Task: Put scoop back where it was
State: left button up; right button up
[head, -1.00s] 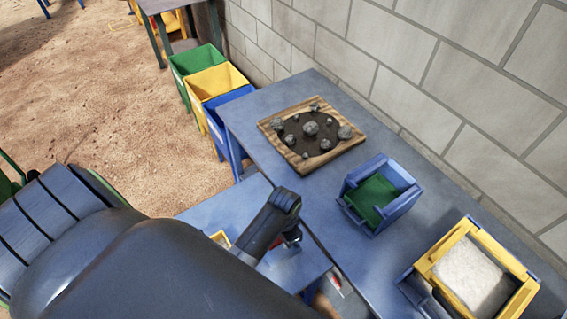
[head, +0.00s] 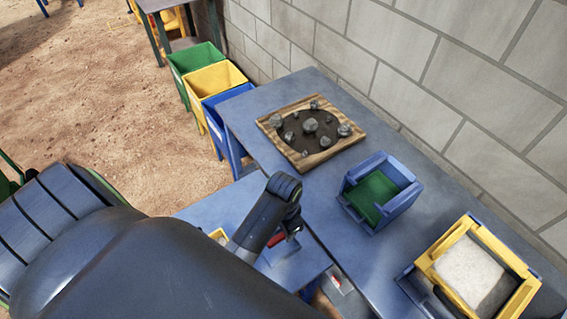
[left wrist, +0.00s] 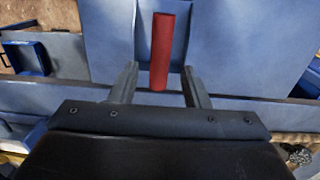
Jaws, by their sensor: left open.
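A red bar, which looks like the scoop's handle (left wrist: 162,50), shows in the left wrist view between and beyond my left gripper's fingertips (left wrist: 160,76). The fingers stand apart, with a gap on each side of the bar. In the head view a bit of the red handle (head: 276,240) shows just beneath my left gripper (head: 291,226), above the lower blue table. The scoop's pan cannot be told from the blue surfaces around it. My right gripper is not in view.
A wooden tray with several stones (head: 266,122), a blue box with a green inside (head: 405,203) and a yellow-framed bin of pale material (head: 440,253) stand on the long blue table (head: 255,110) by the wall. Green, yellow and blue bins (head: 205,82) stand beyond its far end.

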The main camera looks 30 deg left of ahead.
pick_arm(q)
notch_tip(320, 180, up, 8)
jog(key=shift+f+p, duration=0.25)
jog(key=shift+p, duration=0.1)
jog(key=shift+f, duration=0.1)
dwell(0.3)
